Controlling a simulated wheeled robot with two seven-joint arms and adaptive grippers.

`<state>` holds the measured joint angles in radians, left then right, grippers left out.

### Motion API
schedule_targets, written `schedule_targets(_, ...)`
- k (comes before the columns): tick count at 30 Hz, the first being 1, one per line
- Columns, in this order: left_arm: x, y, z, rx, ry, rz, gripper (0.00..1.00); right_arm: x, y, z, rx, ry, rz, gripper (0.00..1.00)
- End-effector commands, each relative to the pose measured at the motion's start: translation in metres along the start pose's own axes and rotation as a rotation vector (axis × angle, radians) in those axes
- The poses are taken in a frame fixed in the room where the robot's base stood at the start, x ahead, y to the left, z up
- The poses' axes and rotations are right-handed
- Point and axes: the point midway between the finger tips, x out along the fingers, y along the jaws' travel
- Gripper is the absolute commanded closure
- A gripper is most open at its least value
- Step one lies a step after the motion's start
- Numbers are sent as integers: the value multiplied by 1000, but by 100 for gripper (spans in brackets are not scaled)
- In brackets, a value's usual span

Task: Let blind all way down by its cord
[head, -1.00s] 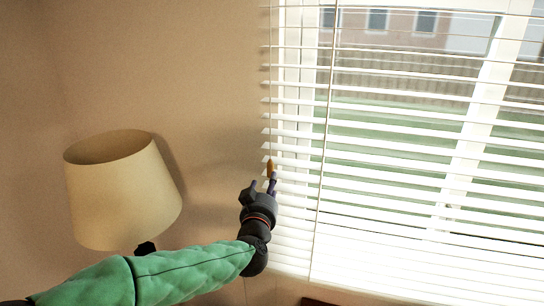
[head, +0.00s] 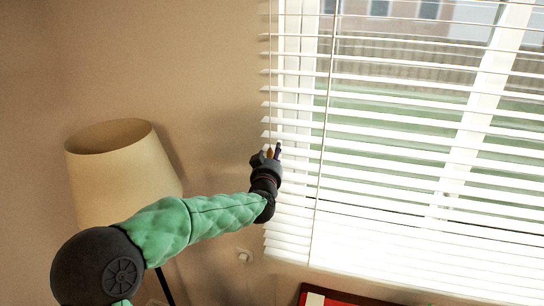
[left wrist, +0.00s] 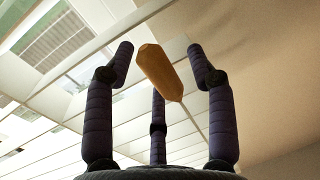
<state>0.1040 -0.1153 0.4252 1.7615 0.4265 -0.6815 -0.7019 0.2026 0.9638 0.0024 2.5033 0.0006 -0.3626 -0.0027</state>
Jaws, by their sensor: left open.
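The white slatted blind (head: 400,150) hangs over the window in the head view, its slats tilted open and the outdoors showing between them. Its thin cord runs down along the blind's left edge to an orange-brown wooden tassel (left wrist: 160,72). In the left wrist view the tassel sits between the spread fingers of my left gripper (left wrist: 162,75), which is open; no finger clearly touches it. In the head view the tassel (head: 269,153) is partly hidden by the fingers of that gripper (head: 270,150), at the blind's left edge. My right gripper is not in view.
A cream lampshade (head: 120,175) on a dark pole stands left of my arm, partly behind it. A beige wall (head: 200,60) lies behind. A red and white framed thing (head: 340,299) shows at the bottom edge, below the blind.

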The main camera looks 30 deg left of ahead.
Motion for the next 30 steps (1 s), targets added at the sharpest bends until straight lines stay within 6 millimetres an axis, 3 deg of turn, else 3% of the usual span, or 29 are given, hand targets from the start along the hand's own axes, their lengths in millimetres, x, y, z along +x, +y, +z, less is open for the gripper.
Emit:
schedule_targets(8, 1, 0, 0, 0, 0, 0, 47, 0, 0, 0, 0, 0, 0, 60)
schedule_targets(12, 0, 0, 0, 0, 0, 0, 86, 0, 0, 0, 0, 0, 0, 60)
schedule_targets(14, 0, 0, 0, 0, 0, 0, 100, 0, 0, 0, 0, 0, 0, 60)
schedule_targets(30, 1, 0, -16, 2, 6, -1, 100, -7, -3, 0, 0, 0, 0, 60)
